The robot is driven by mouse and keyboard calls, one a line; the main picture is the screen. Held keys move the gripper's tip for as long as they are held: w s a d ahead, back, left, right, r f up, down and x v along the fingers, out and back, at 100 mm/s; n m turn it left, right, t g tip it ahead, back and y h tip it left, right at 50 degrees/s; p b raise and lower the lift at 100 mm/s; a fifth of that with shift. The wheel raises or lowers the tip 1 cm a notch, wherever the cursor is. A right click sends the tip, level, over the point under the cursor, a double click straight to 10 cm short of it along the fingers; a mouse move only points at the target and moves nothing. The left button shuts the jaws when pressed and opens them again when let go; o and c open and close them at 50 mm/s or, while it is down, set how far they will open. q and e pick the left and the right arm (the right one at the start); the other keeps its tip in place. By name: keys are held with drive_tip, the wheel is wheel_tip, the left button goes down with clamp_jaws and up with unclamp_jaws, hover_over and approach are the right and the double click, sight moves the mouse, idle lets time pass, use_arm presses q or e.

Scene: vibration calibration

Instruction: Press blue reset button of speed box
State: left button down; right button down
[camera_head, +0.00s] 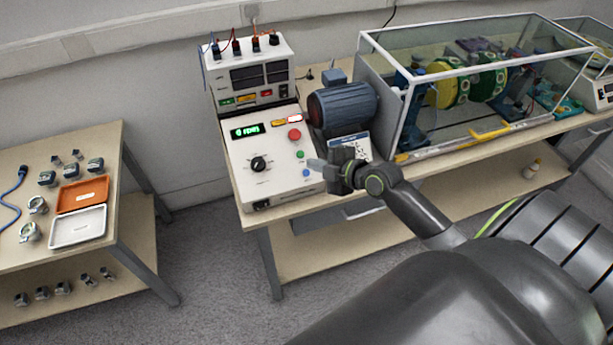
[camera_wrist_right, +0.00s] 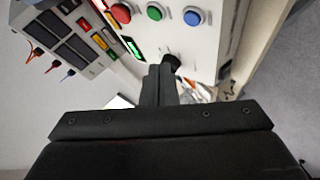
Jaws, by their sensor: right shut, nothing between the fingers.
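The speed box (camera_head: 262,190) is a white box on the bench with a lit green display, a black knob (camera_head: 258,164), and red, green and blue buttons. The blue button (camera_head: 306,173) sits lowest of the three, near the panel's right edge. It also shows in the right wrist view (camera_wrist_right: 193,16), beside the green button (camera_wrist_right: 155,11) and red button (camera_wrist_right: 121,12). My right gripper (camera_head: 314,163) is shut and empty, its tips appearing close to the blue button in the head view. In the wrist view its fingers (camera_wrist_right: 160,85) are apart from that button. My left gripper is out of view.
A power supply with cables (camera_head: 250,70) stands behind the speed box. A motor (camera_head: 342,104) and a clear-walled test rig (camera_head: 480,85) stand to its right. A side table (camera_head: 105,165) at left holds trays and small parts. Floor lies between the tables.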

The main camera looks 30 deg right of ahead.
sight(306, 173)
drive_tip(key=shift+w+d+f+b, duration=0.1)
drive_tip(key=shift+w+f+b, duration=0.25)
drive_tip(key=shift+f+b, duration=0.4)
drive_tip(key=shift+w+d+f+b, duration=0.1)
drive_tip(key=shift+w+f+b, duration=0.25)
drive_tip(key=shift+f+b, duration=0.4)
drive_tip(key=shift+w+d+f+b, duration=0.1)
drive_tip(key=shift+w+f+b, duration=0.25)
drive_tip(key=shift+f+b, duration=0.35)
drive_tip(key=shift+f, duration=0.1)
idle(0.4)
drive_tip(key=shift+w+f+b, duration=0.2)
drive_tip(key=shift+f+b, duration=0.15)
drive_tip(key=shift+b, duration=0.25)
drive_tip(key=shift+w+f+b, duration=0.1)
drive_tip(key=shift+f+b, duration=0.3)
drive_tip(key=shift+b, duration=0.2)
idle(0.5)
drive_tip(key=shift+r, duration=0.15)
drive_tip(key=shift+s+r+p, duration=0.3)
drive_tip(key=shift+r+p, duration=0.25)
drive_tip(key=shift+r, duration=0.05)
